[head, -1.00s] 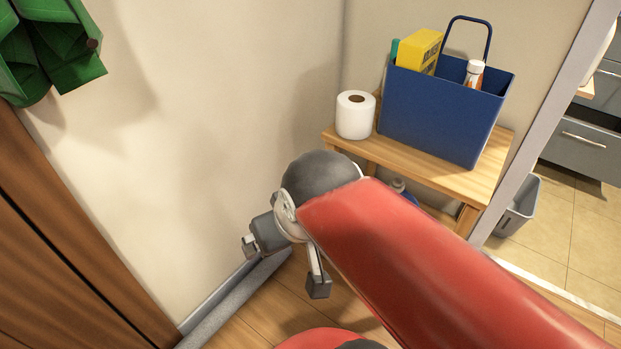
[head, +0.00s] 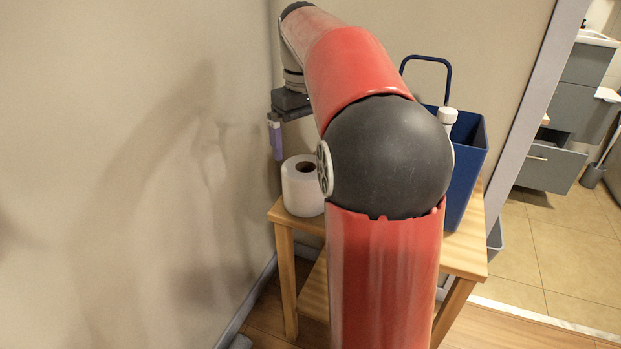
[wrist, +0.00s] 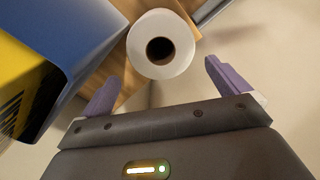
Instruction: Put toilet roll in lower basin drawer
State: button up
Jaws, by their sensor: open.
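A white toilet roll (head: 303,187) stands upright on the left end of a small wooden table (head: 470,245). My gripper (head: 277,138) is open and empty, above and slightly left of the roll in the head view. The wrist view looks down on the roll (wrist: 161,46), which shows just beyond and between the open purple fingers (wrist: 162,74). No contact is visible. Through the doorway at the right, a grey basin cabinet (head: 586,78) has its lower drawer (head: 548,168) pulled out. The inside of the drawer is hardly visible.
A blue caddy (head: 468,165) stands on the table right of the roll, partly hidden by my arm. It holds a white-capped bottle (head: 447,116) and a yellow box (wrist: 22,75). A wall is close on the left. The door frame (head: 535,120) borders open tiled floor.

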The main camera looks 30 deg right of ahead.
aim_at(304, 163)
notch_tip(304, 163, down, 6)
jog(key=shift+s+a+f+b, duration=0.1)
jog(key=shift+b, duration=0.6)
jog(key=f, duration=0.2)
jog(key=s+f+b, duration=0.1)
jog(key=f, duration=0.1)
jog(key=shift+f, duration=0.6)
jog(key=c, duration=0.8)
jog(key=shift+w+r, duration=0.1)
jog(key=shift+r, duration=0.05)
